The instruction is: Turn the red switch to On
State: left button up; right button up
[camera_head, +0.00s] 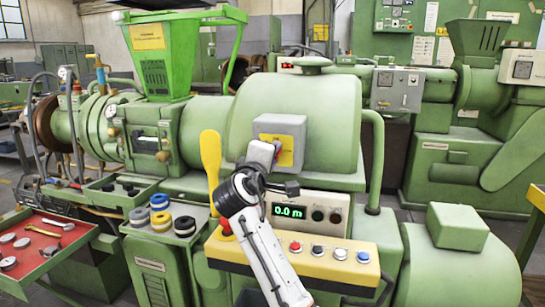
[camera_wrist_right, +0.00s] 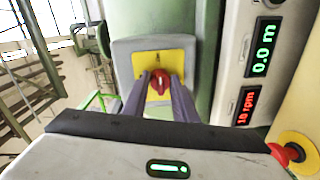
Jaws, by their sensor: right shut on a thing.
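The red switch (camera_wrist_right: 158,86) is a rotary knob on a yellow plate (camera_wrist_right: 145,62) on a grey box (camera_wrist_right: 122,48). In the head view the grey box (camera_head: 280,125) is on the front of the green machine housing, and my gripper largely hides the knob. My right gripper (camera_wrist_right: 161,80) has one finger on each side of the knob and is shut on it. In the head view my right gripper (camera_head: 275,158) reaches up to the yellow plate from below. The knob's markings are too small to read. My left gripper is not in view.
Below the switch are a 0.0 m display (camera_head: 289,211) and a yellow panel (camera_head: 320,262) with several buttons. A yellow lever (camera_head: 210,160) stands left of my right arm. A red tray of tools (camera_head: 75,240) is at the far left.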

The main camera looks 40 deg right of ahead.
jog(key=o, duration=1)
jog(key=shift+o, duration=0.2)
jog(key=b+v, duration=0.1)
jog(key=v, duration=0.9)
jog(key=shift+s+a, duration=0.1)
jog(key=shift+s, duration=0.05)
